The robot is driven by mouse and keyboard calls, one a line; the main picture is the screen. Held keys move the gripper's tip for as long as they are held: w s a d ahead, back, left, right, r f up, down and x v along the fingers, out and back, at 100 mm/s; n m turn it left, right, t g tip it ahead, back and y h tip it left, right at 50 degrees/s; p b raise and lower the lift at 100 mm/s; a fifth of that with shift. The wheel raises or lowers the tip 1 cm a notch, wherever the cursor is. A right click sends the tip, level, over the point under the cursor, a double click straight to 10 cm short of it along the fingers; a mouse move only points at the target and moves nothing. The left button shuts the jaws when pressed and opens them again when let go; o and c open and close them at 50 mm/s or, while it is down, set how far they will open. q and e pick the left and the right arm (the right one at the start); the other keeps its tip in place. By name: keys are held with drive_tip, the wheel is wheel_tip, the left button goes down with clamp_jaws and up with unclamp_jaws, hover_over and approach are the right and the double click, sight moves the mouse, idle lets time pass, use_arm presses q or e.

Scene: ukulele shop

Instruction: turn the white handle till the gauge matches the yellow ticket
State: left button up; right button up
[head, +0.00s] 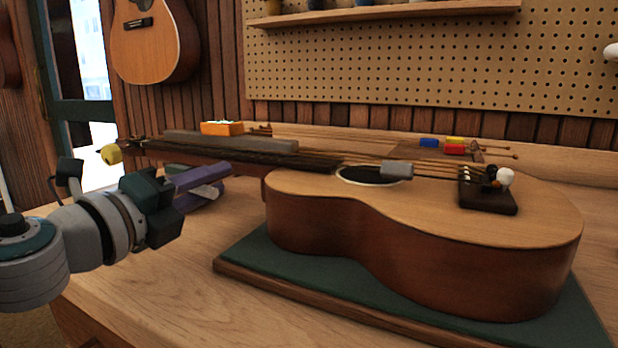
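A small white round knob (505,176), possibly the white handle, sits at the dark bridge of the ukulele (420,205). The ukulele lies face up, its neck pointing left. A small grey block (397,170) rests by the sound hole; I cannot tell whether it is the gauge. A yellow piece (455,140) lies behind the body, too small to identify as the ticket. My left gripper (176,206) is at the left, short of the body and beside a purple object (203,180) with a pale patch. Its finger opening is unclear. My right gripper is out of view.
The ukulele rests on a green mat (300,262) with a wooden edge. Blue (429,142) and red (454,149) pieces lie behind it. An orange box (221,128) stands behind the neck. The bench (185,270) is clear at front left. A pegboard (400,75) backs it.

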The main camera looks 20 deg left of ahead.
sight(193, 192)
use_arm(q)
clamp_jaws()
idle(1.3)
drive_tip(key=shift+o, duration=1.7)
unclamp_jaws()
drive_tip(key=s, duration=0.3)
drive_tip(key=s+b, duration=0.1)
drive_tip(key=s, duration=0.4)
drive_tip(key=shift+s+a+f, duration=0.15)
drive_tip(key=shift+s+a, duration=0.2)
drive_tip(key=shift+s+b, duration=0.3)
drive_tip(key=shift+s, duration=0.3)
